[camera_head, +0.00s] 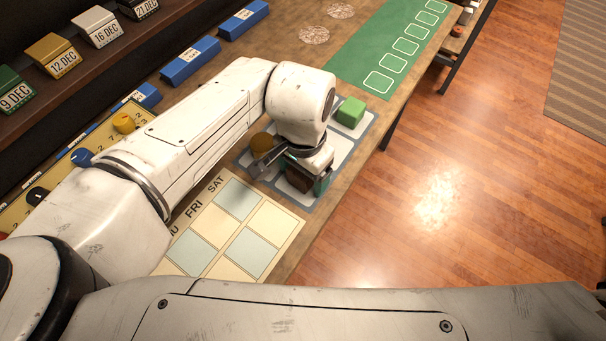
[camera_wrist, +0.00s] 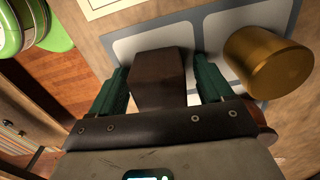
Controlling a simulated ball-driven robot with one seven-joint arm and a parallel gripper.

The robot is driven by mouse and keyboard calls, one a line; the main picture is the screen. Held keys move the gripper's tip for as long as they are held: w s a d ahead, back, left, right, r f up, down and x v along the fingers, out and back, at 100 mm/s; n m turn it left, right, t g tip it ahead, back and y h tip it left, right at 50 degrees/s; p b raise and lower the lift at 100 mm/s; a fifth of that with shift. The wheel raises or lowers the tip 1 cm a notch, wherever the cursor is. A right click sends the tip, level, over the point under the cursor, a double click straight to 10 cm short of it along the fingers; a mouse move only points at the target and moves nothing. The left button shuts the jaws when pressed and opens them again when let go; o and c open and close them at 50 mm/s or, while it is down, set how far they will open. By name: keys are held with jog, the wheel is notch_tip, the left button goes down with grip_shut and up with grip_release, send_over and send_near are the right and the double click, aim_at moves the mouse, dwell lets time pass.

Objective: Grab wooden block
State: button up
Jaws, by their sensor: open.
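The wooden block (camera_wrist: 160,78) is dark brown and sits between the two green fingers of my gripper (camera_wrist: 162,88) in the wrist view. The fingers are open, one on each side of it, with a visible gap at least on the right. The block is over a pale cell of the grey-and-white mat (camera_wrist: 213,32). In the head view my gripper (camera_head: 307,182) is low over the mat (camera_head: 341,149), and my wrist hides much of the area; a dark brown patch shows between the fingers.
A gold cylinder (camera_wrist: 268,60) stands close right of the fingers. A green block (camera_head: 350,111) sits on the mat's far part. A calendar board (camera_head: 235,225) lies nearer me. Blue holders (camera_head: 190,62) line the back. The table's right edge drops to wooden floor (camera_head: 440,190).

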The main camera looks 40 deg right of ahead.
jog(key=shift+c, duration=0.4)
jog(key=c, duration=1)
jog(key=shift+r, duration=0.25)
